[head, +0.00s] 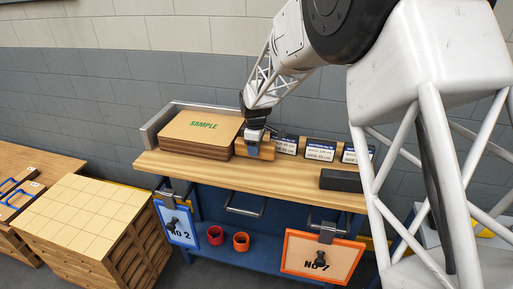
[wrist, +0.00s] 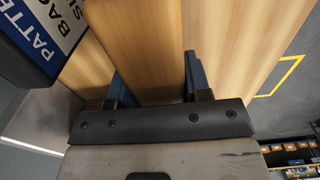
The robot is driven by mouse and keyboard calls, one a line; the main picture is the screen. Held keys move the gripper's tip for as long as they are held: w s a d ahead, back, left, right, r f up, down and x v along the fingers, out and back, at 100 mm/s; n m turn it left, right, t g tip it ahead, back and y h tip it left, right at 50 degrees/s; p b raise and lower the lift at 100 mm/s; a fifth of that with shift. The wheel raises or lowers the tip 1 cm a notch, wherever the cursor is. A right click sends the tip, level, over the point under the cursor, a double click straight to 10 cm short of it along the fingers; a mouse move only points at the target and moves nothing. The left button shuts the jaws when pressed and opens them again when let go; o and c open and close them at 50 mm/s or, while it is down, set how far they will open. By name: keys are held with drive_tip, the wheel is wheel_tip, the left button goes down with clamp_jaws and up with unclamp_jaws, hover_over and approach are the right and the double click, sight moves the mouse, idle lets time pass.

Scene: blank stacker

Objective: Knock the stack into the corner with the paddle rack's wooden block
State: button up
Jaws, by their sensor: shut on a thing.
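The stack (head: 197,139) of brown sheets, marked SAMPLE on top, lies at the left end of the wooden bench. It sits by the corner made by a grey metal fence (head: 153,131); I cannot tell if any gap is left there. My gripper (head: 253,151) is just right of the stack, low over the bench, with its fingers pointing down. It is shut on the wooden block (head: 268,149), which stands close beside the stack's right side; contact is unclear. In the wrist view the block (wrist: 150,60) lies between the two blue fingers of my gripper (wrist: 158,80).
Several dark label signs (head: 321,150) on wooden holders stand along the bench's back. A dark box (head: 341,181) lies at the right of the bench top (head: 285,178). Clipboards hang on the front (head: 320,258). A separate stack (head: 75,210) stands at left.

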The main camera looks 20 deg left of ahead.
drive_tip(key=shift+a, duration=1.95)
drive_tip(key=shift+d, duration=0.1)
drive_tip(key=shift+d, duration=0.9)
drive_tip(key=shift+r, duration=0.2)
drive_tip(key=shift+r, duration=4.35)
